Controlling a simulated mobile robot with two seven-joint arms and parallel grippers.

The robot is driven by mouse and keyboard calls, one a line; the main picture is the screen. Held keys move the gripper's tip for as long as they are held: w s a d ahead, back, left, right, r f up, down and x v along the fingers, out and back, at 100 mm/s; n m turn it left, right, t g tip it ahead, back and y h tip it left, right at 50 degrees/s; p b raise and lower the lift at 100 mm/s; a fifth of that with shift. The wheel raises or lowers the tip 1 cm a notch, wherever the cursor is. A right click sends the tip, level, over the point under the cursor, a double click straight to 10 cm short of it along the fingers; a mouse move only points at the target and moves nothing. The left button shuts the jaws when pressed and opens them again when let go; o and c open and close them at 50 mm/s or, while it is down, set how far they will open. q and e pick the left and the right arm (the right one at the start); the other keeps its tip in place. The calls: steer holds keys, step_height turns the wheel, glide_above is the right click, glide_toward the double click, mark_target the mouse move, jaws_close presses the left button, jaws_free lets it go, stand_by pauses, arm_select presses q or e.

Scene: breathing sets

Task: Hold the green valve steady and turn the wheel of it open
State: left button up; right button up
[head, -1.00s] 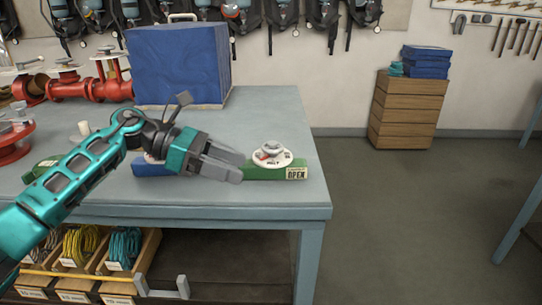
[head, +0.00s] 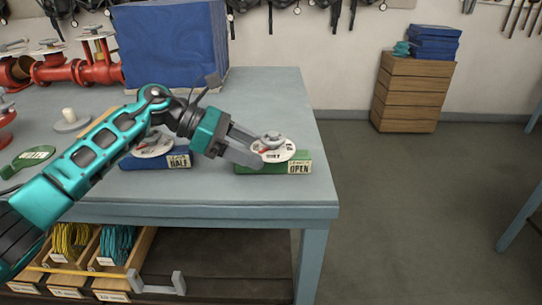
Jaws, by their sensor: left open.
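The green valve (head: 274,166) sits near the table's right front corner, a green block with a label reading OPEN. Its white round dial (head: 285,156) is on top, with a grey knob and a red mark. My left gripper (head: 254,153) is open, its fingers pointing right at the left side of the valve. The fingers overlap the dial's left edge in the picture; whether they touch it I cannot tell. My right gripper is not in view.
A blue block labelled HALF with a white dial (head: 154,148) stands to the left, partly behind my left arm. A green tag (head: 28,160) lies further left. A big blue case (head: 172,45) and red pipework (head: 75,68) stand behind. The table (head: 296,95) is clear behind the valve.

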mark_target(260, 153)
arm_select(q)
steer(key=shift+b+x, duration=0.65)
steer(key=shift+x, duration=0.55)
steer(key=shift+d+f, duration=0.35)
steer(key=shift+d, duration=0.3)
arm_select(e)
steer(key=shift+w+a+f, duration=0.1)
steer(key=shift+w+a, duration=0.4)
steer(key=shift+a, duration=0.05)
arm_select(q)
steer(key=shift+c, duration=0.2)
